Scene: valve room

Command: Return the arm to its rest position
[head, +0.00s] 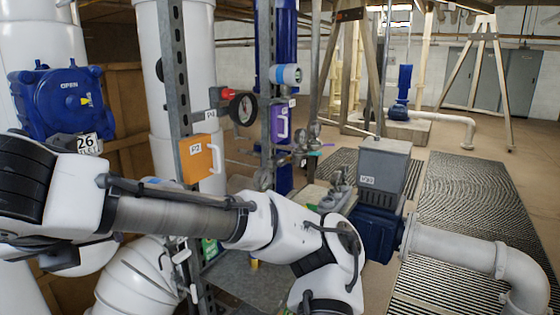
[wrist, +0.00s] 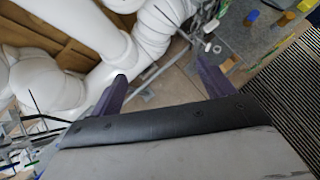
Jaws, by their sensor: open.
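My arm (head: 180,216) stretches across the lower left of the head view, from the left edge to the bottom middle. Its far end bends down out of the frame, so my gripper is not seen in the head view. In the wrist view my gripper (wrist: 160,85) has its two purple fingers spread wide apart. Nothing is between the fingers. Beyond them are floor tiles and white pipes, with clear space between.
A metal upright carries an orange box (head: 201,157) marked P2; a purple box (head: 281,124) is beside it. A blue actuator (head: 62,101) stands at the left. A grey box (head: 382,168) on a blue valve and a white pipe (head: 455,250) stand right of my arm. Floor grating (head: 475,200) lies behind.

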